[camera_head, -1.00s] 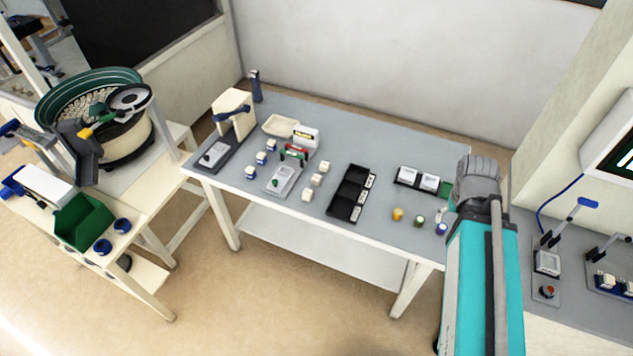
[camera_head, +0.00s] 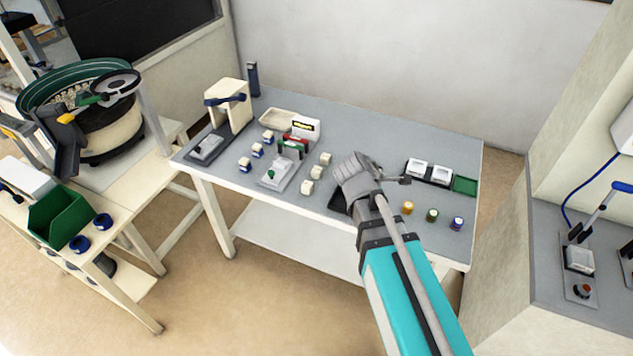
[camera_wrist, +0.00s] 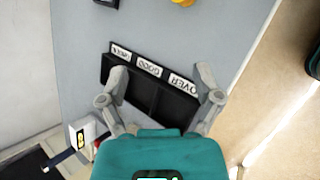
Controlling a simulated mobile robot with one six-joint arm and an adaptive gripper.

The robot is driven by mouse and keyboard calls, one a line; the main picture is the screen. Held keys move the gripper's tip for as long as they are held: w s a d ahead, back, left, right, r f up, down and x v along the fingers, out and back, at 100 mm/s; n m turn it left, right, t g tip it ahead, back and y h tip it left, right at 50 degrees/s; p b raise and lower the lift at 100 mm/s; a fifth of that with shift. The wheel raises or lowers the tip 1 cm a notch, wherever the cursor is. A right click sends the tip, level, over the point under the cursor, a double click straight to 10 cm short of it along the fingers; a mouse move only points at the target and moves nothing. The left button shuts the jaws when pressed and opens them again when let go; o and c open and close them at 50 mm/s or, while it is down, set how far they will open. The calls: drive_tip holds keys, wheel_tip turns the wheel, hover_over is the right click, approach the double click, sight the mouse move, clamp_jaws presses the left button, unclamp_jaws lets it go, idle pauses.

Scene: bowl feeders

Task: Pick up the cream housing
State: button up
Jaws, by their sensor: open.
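Several small blocks stand in two short rows on the grey table. The right row is plain cream: a far block (camera_head: 325,158), a middle block (camera_head: 316,172) and a near block (camera_head: 307,187). The left row is cream with blue parts: a far block (camera_head: 267,137), a middle block (camera_head: 257,150) and a near block (camera_head: 245,164). I cannot tell which is meant by the cream housing. My gripper (camera_wrist: 160,72) is open and empty above the black labelled tray (camera_wrist: 107,66), right of the cream blocks. In the head view my wrist hides most of that tray.
A white box with a yellow label (camera_head: 306,127) and a grey fixture (camera_head: 276,174) stand by the blocks. A cream press (camera_head: 231,102) is at the left. Small coloured cylinders, a yellow one (camera_head: 407,207) among them, and a black holder (camera_head: 428,173) lie right.

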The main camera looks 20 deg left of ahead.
drive_tip(key=a+f+n+t+b, duration=0.1)
drive_tip(key=a+n, duration=0.1)
drive_tip(key=a, duration=0.1)
drive_tip(key=a+f+n+t+b, duration=0.1)
drive_tip(key=a+n+b, duration=0.1)
drive_tip(key=a+n, duration=0.1)
drive_tip(key=s+a+f+n+t+b, duration=0.1)
drive_tip(key=a+n+b, duration=0.1)
drive_tip(key=a, duration=0.3)
drive_tip(key=shift+a+y, duration=0.25)
drive_tip(key=shift+y, duration=0.15)
drive_tip(key=s+a+n+t+y+b, duration=0.2)
drive_tip(key=a+n, duration=0.6)
drive_tip(key=a, duration=0.4)
drive_tip(key=shift+s+f+t+b, duration=0.3)
drive_tip(key=shift+s+t+b, duration=0.5)
drive_tip(key=shift+s+b, duration=0.35)
drive_tip(key=shift+w, duration=0.2)
drive_tip(key=b, duration=0.3)
approach(315, 172)
drive_tip(key=shift+x, duration=1.75)
drive_tip(key=shift+a+r, duration=0.1)
drive_tip(key=shift+a, duration=0.05)
drive_tip(key=shift+b+x, duration=1.35)
drive_tip(key=shift+x, duration=1.3)
drive_tip(key=shift+s, duration=0.1)
